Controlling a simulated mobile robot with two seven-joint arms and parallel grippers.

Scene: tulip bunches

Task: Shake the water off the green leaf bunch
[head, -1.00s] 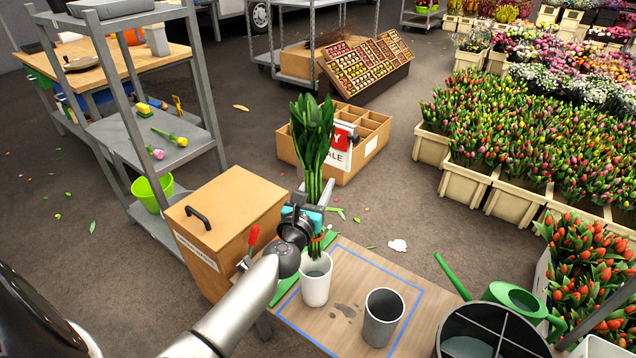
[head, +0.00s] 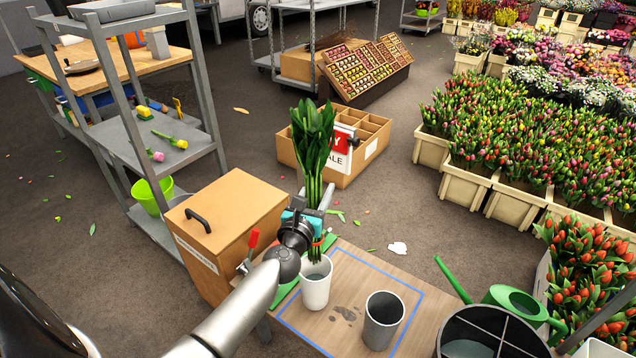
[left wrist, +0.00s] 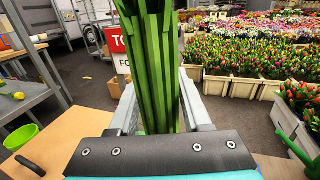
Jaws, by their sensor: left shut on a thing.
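The green leaf bunch (head: 314,145) stands nearly upright above the wooden table, with long green stems. My left gripper (head: 312,205) is shut on its stems, which also show between the fingers in the left wrist view (left wrist: 158,75). A red band and the stem ends show below the gripper, over the mouth of a white cup (head: 316,291). I cannot tell whether the ends are inside the cup or just behind it. A grey cup (head: 381,326) stands to its right. Dark wet spots (head: 345,313) lie on the table between the cups. My right gripper is not in view.
A green watering can (head: 515,302) and a dark divided bucket (head: 440,345) are at the right. A compartmented crate (head: 372,150) is on the floor behind the bunch.

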